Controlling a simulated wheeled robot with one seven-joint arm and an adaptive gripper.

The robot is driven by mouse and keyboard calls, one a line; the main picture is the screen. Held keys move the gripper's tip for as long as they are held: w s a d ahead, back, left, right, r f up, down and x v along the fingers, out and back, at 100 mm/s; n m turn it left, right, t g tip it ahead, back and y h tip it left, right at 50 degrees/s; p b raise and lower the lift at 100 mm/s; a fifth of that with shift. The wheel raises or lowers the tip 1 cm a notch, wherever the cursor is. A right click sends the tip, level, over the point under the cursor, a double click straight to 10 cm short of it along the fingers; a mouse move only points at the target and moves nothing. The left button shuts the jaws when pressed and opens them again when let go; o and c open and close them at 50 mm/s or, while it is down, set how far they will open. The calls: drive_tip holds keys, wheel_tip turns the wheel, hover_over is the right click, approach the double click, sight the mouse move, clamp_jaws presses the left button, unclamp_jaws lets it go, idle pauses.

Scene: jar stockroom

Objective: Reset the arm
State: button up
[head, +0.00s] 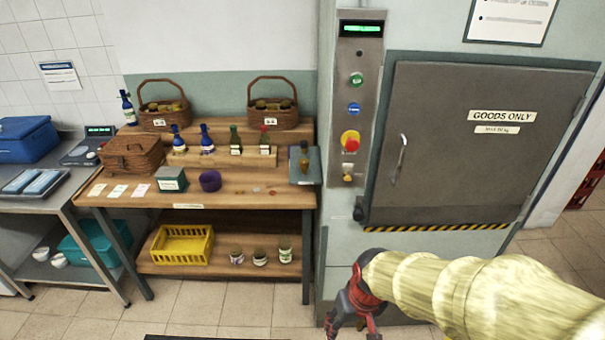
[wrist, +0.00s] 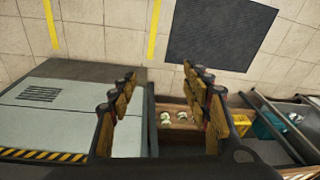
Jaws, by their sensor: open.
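My gripper (head: 352,308) hangs at the lower middle of the head view, at the end of my pale yellow sleeved arm, in front of the grey goods lift cabinet. In the wrist view my gripper (wrist: 160,85) has its two fingers wide apart with nothing between them. The fingers point over the tiled floor, and the cabinet and the wooden bench show beyond and below them. The fingertips appear clear of every surface.
The goods lift (head: 470,150) has a shut door with a handle. The wooden bench (head: 260,200) holds bottles, baskets, a purple bowl (head: 210,181) and a yellow crate (head: 182,245). A steel table (head: 50,205) stands left. A dark mat (wrist: 222,30) lies on open floor.

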drive_tip(key=s+d+r+m+t, duration=0.1)
drive_tip(key=s+d+r, duration=0.3)
drive_tip(key=r, duration=0.5)
drive_tip(key=s+d+r+m+t+h, duration=0.1)
drive_tip(key=s+d+r+t, duration=0.2)
drive_tip(key=r, duration=0.7)
drive_tip(key=shift+s+d+r, duration=0.2)
drive_tip(key=shift+s+d, duration=0.25)
drive_tip(key=shift+d, duration=0.35)
drive_tip(key=shift+c, duration=0.4)
